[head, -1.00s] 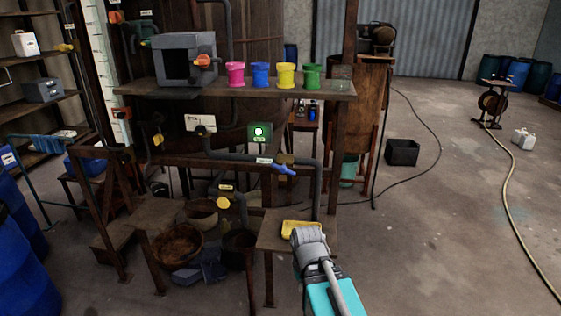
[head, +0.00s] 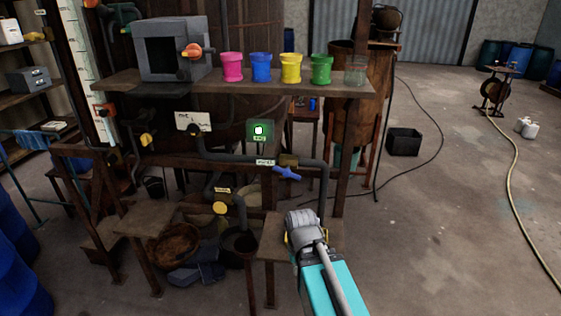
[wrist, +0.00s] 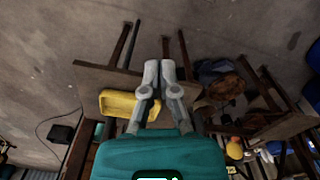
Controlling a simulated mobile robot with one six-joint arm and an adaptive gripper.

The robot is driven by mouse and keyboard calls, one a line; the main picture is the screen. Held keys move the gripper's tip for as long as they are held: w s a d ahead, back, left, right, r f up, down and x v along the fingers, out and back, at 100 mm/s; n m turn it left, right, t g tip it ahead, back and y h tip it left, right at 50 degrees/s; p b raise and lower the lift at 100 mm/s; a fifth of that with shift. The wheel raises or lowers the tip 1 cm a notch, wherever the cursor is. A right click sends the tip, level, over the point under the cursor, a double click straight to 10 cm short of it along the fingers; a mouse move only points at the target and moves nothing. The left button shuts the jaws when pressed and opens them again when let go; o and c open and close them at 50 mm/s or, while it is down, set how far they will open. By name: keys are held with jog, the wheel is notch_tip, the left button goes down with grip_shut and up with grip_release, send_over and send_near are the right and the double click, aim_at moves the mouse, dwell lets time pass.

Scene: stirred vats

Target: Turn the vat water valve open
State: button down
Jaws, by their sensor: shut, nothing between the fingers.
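The water valve has a blue handle (head: 287,173) on a dark grey pipe (head: 232,157), beside a small label, below the shelf in the head view. The handle lies roughly level, slightly tilted down to the right. My arm reaches up from the bottom of the head view, its end below and in front of the valve, apart from it in the picture. My gripper (wrist: 165,66) shows in the wrist view with its grey fingers together and empty. It points down over a small wooden stand; the blue handle is not clearly seen there.
A yellow tray (wrist: 118,103) lies on the small wooden stand (head: 270,240). The shelf (head: 225,86) above the pipe carries several coloured cups and a grey box. Open floor lies to the right.

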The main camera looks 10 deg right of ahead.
jog(key=shift+w, duration=0.15)
jog(key=shift+w+r, duration=0.1)
jog(key=w+d+r+n+t+y+p, duration=0.2)
jog(key=w+d+r+n+y+p, duration=0.1)
jog(key=w+r, duration=0.4)
jog(key=w+d+r+n+t+y+p, duration=0.2)
jog(key=w+d+r+n+y+p, duration=0.2)
jog(key=w+r+n+y+p, duration=0.1)
jog(key=w+d+r+n+t+y+p, duration=0.2)
jog(key=w+d+r+n+y+p, duration=0.2)
jog(key=w+r, duration=0.7)
notch_tip(320, 180, up, 2)
jog(key=n+p, duration=0.1)
jog(key=n, duration=0.1)
jog(key=shift+n+p, duration=0.3)
jog(key=shift+n, duration=0.1)
jog(key=shift+w, duration=0.1)
